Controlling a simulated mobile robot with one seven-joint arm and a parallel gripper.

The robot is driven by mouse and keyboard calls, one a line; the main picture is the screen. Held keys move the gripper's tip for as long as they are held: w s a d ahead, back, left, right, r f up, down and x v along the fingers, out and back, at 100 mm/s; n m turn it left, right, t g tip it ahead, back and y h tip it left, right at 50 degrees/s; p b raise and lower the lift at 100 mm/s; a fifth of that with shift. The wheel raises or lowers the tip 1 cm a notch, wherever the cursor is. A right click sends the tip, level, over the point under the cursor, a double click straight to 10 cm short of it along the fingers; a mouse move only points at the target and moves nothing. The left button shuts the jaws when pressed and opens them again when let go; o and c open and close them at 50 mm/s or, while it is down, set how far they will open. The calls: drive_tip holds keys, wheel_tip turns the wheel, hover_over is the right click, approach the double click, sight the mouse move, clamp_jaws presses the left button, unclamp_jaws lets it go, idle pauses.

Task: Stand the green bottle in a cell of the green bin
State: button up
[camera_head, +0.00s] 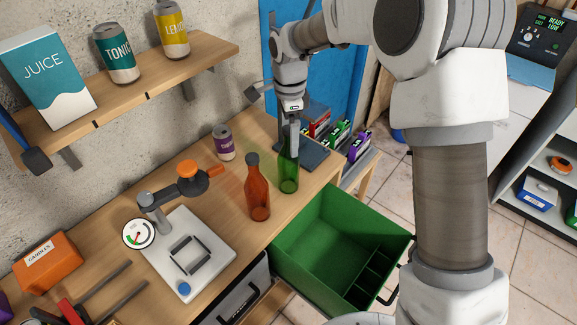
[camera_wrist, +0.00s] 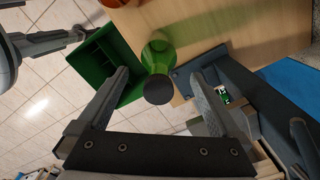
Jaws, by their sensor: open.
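The green bottle (camera_head: 288,175) stands upright on the wooden table near its right edge, its top partly hidden by my gripper in the head view. The wrist view shows its green body (camera_wrist: 157,52) and dark cap between my fingers. My gripper (camera_head: 294,138) is open above and around the bottle's top; the wrist view shows gaps between the fingers (camera_wrist: 160,76) and the cap. The green bin (camera_head: 312,222) is open beside the table's front edge, with one large compartment and several small cells at its right. The bin also shows in the wrist view (camera_wrist: 128,50).
An orange-brown bottle (camera_head: 257,195) stands just left of the green bottle, and a purple can (camera_head: 223,142) stands behind. A scale-like device (camera_head: 205,262) with an orange-knobbed arm is left. A wall shelf (camera_head: 165,88) holds cans and a juice carton. A dark tray (camera_head: 312,158) lies right.

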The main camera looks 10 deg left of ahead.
sight(288, 160)
wheel_tip(288, 160, down, 5)
drive_tip(key=shift+f+p, duration=0.15)
drive_tip(key=shift+p, duration=0.15)
drive_tip(key=shift+s, duration=0.1)
clamp_jaws()
idle(0.4)
